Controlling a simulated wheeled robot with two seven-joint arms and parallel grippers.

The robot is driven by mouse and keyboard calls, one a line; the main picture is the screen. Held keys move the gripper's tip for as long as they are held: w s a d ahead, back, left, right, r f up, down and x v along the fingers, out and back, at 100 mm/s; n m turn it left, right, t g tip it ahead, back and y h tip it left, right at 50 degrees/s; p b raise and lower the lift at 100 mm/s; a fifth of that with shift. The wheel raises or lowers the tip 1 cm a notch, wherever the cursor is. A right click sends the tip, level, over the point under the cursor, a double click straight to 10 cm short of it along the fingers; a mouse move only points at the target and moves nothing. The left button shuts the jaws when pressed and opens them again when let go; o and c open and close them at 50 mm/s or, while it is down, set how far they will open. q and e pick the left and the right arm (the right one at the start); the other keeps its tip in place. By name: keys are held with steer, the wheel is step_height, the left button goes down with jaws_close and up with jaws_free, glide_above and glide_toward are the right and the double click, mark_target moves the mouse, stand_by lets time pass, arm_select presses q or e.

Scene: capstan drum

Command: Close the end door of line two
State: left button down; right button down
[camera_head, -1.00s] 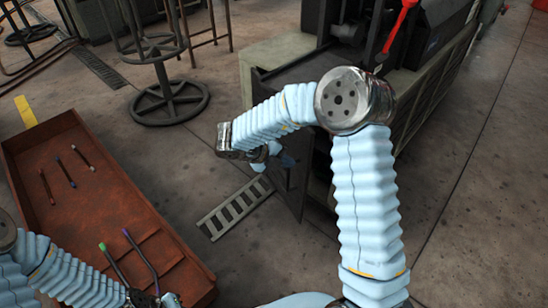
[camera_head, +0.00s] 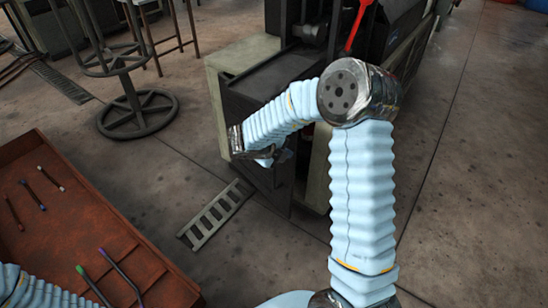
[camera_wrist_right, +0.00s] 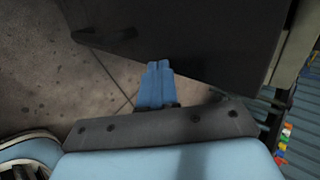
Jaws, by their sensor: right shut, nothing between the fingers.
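The end door (camera_head: 256,185) is a dark panel at the near end of the long dark and beige machine (camera_head: 226,100). It stands ajar, with a gap between it and the pale frame on its right. The blue fingers of my right gripper (camera_wrist_right: 159,66) are together, empty, at the door's lower edge; contact is unclear. My left gripper is out of view.
A rusty tray (camera_head: 85,205) with several thin coloured rods stands at the left. A slotted metal plate (camera_head: 215,214) lies on the floor before the machine. A round-based stool (camera_head: 138,112) stands behind. Floor at the right is clear.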

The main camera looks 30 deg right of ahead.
steer(key=d, duration=0.3)
steer(key=w+d+n+t+p, duration=0.1)
steer(key=d, duration=0.3)
steer(key=w+d+n, duration=0.1)
steer(key=d, duration=0.3)
steer(key=shift+t+y+p, duration=0.3)
steer(key=shift+p, duration=0.1)
steer(key=shift+d+r, duration=0.2)
steer(key=shift+d, duration=0.35)
steer(key=shift+s, duration=0.1)
steer(key=s+a+r, duration=0.1)
steer(key=s+a, duration=0.2)
steer(key=a, duration=0.4)
steer(key=s+a+r, duration=0.2)
steer(key=s+a, duration=0.1)
steer(key=a, duration=0.5)
steer(key=shift+s+a, duration=0.25)
